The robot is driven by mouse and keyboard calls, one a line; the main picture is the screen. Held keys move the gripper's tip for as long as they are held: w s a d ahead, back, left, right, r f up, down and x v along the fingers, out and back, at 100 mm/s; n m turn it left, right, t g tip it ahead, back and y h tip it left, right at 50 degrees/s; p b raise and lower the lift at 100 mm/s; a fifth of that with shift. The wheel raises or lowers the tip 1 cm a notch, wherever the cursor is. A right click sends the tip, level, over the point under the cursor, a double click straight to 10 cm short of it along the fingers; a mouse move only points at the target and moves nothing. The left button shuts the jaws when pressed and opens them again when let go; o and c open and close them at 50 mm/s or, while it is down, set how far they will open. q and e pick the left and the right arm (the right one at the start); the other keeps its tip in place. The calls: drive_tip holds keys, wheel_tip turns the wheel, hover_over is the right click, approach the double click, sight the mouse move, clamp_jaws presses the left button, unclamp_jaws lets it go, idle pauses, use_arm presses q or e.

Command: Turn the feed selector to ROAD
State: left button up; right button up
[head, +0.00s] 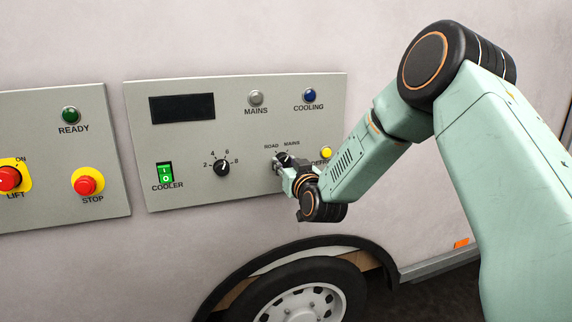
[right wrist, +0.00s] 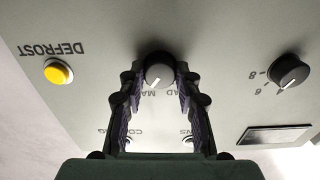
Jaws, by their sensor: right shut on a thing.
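The feed selector is a small black rotary knob (head: 285,158) on the right-hand grey panel, with the labels ROAD and MAINS above it. In the right wrist view the knob (right wrist: 158,72) sits between the two fingers, its white mark pointing down and slightly left in that upside-down picture. Which label the mark meets is unclear, as the fingers partly cover the lettering. My right gripper (head: 284,170) is shut on the knob; its fingers also show in the wrist view (right wrist: 155,90). My left gripper is not in view.
The yellow DEFROST button (head: 326,153) is close right of the gripper; its label is partly hidden. A numbered dial (head: 222,168) and green COOLER switch (head: 165,173) are to the left. A red STOP button (head: 87,184) is on the left panel. A wheel (head: 300,300) is below.

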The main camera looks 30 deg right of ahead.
drive_tip(key=shift+r, duration=0.15)
drive_tip(key=shift+r+n+p, duration=0.15)
drive_tip(key=shift+n+p, duration=0.95)
drive_tip(key=shift+n, duration=0.2)
drive_tip(key=n+p, duration=0.3)
drive_tip(key=n, duration=0.1)
drive_tip(key=shift+w+n+p, duration=0.1)
drive_tip(key=shift+n+p, duration=0.2)
drive_tip(key=n+p, duration=0.3)
drive_tip(key=n, duration=0.1)
drive_tip(key=shift+n+p, duration=0.95)
drive_tip(key=shift+n, duration=0.45)
drive_tip(key=o, duration=1.1)
drive_tip(key=shift+a+f, duration=0.1)
drive_tip(key=shift+f, duration=0.1)
drive_tip(key=shift+o, duration=0.2)
